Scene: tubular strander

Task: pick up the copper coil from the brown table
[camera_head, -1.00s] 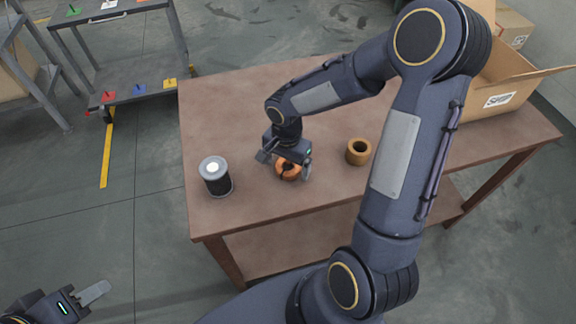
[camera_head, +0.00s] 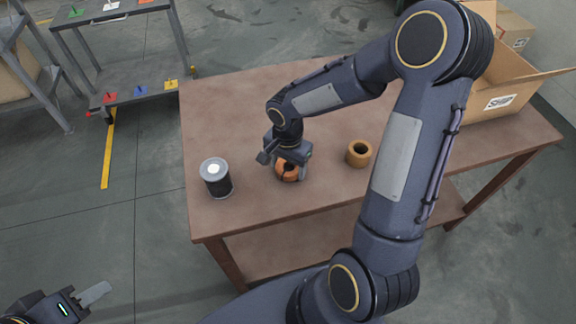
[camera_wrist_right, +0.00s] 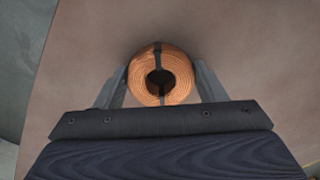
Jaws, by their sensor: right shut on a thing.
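The copper coil (camera_head: 288,171) is an orange ring with dark bands, near the middle of the front part of the brown table (camera_head: 235,125). My right gripper (camera_head: 290,168) comes down over it from behind and is shut on it. In the right wrist view the coil (camera_wrist_right: 145,85) sits between the two fingers (camera_wrist_right: 160,85), one on each side of it. I cannot tell whether the coil is clear of the tabletop. My left gripper (camera_head: 93,295) is at the lower left, off the table. One finger shows clearly; its opening cannot be made out.
A dark cylinder with a grey top (camera_head: 216,178) stands left of the coil. A tan ring-shaped spool (camera_head: 359,153) stands to the right. An open cardboard box (camera_head: 497,85) is at the table's right end. A grey cart (camera_head: 140,80) stands at the back left.

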